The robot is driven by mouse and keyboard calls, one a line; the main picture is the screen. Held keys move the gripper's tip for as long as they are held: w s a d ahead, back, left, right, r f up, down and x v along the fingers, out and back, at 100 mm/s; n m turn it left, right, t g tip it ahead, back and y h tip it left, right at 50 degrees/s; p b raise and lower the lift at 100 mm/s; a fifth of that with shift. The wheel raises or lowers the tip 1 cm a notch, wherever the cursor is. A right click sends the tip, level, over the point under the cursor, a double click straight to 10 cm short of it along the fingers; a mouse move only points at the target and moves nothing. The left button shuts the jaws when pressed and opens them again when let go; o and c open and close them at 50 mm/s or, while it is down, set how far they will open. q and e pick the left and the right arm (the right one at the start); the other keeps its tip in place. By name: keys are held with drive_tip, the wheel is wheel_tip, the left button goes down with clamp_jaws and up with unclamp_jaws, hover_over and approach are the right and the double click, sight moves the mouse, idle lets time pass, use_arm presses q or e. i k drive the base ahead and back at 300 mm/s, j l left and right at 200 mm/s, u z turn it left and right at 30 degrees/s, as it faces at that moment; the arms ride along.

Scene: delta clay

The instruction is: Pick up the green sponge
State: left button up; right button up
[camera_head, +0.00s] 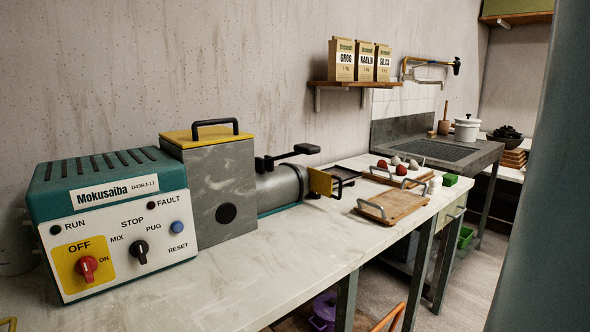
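A small bright green block (450,180), which looks like the green sponge, lies at the far right corner of the pale worktop (290,262). It is beside a small white object (435,185) and just beyond a wooden tray with metal handles (395,206). It is small in this view, so its texture cannot be made out. Neither of my grippers shows in the head view, and nothing touches the green block.
A teal control box (115,200) and a grey machine with a barrel (212,190) fill the worktop's left and back. A second tray (408,182) with red and white balls sits behind the wooden one. The worktop's front strip is clear.

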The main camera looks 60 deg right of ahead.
sight(449, 179)
drive_tip(key=z, duration=2.85)
drive_tip(key=i, duration=0.1)
